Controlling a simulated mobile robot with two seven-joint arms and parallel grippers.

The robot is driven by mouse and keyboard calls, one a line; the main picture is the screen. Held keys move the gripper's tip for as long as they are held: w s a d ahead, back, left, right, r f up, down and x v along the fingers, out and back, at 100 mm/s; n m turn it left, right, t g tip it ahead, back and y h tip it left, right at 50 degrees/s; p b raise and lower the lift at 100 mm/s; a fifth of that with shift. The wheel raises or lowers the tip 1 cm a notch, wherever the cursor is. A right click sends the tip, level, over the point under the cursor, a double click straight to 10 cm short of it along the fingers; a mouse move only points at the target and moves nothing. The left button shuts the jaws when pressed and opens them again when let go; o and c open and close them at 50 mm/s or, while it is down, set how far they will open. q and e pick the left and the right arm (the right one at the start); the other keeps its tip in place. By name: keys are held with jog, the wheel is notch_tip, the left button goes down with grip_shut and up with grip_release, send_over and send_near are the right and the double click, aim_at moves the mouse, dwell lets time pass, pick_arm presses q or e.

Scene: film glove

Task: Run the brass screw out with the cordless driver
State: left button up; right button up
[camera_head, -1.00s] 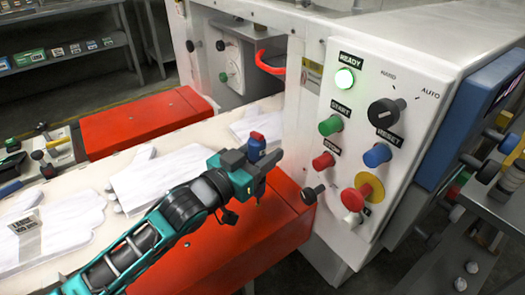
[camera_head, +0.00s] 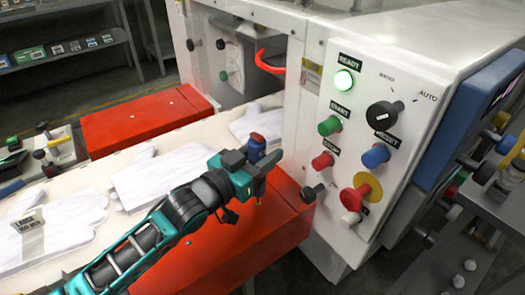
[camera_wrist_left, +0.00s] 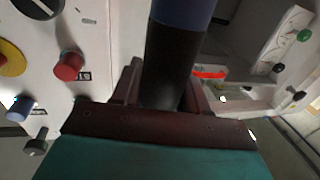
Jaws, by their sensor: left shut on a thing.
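My left gripper (camera_head: 264,170) is shut on the cordless driver (camera_head: 257,146), which has a blue body and a red part at its upper end. In the left wrist view the driver (camera_wrist_left: 175,70) stands between the two fingers, black below and blue above. The gripper is over the red block at the front of the white machine, left of its control panel. I cannot make out the brass screw in either view. My right gripper is not in view.
The white control panel (camera_head: 325,115) carries a lit green READY lamp (camera_head: 343,80), several buttons and a black selector (camera_head: 383,112). White gloves (camera_head: 155,175) lie on the pale belt (camera_head: 105,150). The red block (camera_head: 200,265) is below my arm.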

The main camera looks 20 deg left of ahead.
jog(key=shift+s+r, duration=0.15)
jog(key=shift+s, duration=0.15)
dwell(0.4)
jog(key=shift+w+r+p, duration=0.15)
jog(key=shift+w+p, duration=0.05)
jog(key=shift+p, duration=0.15)
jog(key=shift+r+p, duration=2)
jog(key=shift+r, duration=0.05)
dwell(4.9)
